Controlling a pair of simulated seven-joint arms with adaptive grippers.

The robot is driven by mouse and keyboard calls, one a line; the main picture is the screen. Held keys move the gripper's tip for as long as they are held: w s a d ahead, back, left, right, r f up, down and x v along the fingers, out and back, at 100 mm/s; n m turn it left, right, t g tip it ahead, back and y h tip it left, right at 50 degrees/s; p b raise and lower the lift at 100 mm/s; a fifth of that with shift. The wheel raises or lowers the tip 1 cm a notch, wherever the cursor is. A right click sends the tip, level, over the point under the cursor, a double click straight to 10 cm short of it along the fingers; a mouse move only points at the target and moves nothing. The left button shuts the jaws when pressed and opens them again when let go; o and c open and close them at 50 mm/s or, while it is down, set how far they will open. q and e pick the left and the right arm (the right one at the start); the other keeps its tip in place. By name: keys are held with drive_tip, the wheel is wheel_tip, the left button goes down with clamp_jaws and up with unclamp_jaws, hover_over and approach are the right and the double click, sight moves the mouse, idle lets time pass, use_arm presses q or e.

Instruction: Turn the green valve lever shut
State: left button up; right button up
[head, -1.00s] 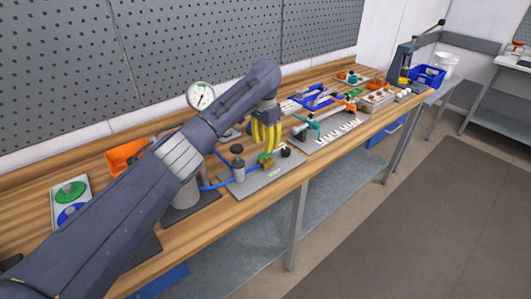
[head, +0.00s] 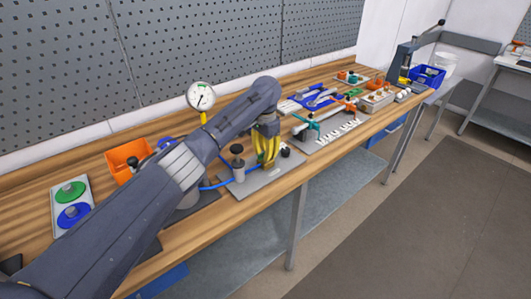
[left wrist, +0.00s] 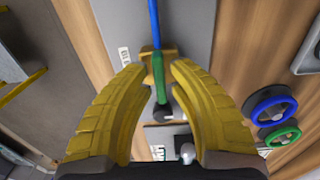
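The green valve lever (left wrist: 159,78) sits on a small brass valve body (left wrist: 147,66) in the left wrist view. It lies roughly in line with the blue hose (left wrist: 154,22) that enters the valve. My left gripper (left wrist: 158,72) has its yellow fingers apart, one on each side of the lever, with visible gaps; I cannot tell whether either touches it. In the head view my left gripper (head: 266,163) is down over the grey plate (head: 262,182), and its fingers hide most of the valve and lever. My right gripper is not in view.
A dark capped cylinder (head: 238,166) stands close left of the gripper, and a black knob (head: 286,152) close right. A pressure gauge (head: 201,96) and an orange bin (head: 127,158) are behind my arm.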

use_arm(q)
clamp_jaws()
drive_tip(key=shift+m, duration=0.4)
drive_tip(key=m, duration=0.7)
drive_tip(key=shift+m, duration=0.3)
drive_tip(key=m, duration=0.4)
drive_tip(key=shift+m, duration=2.5)
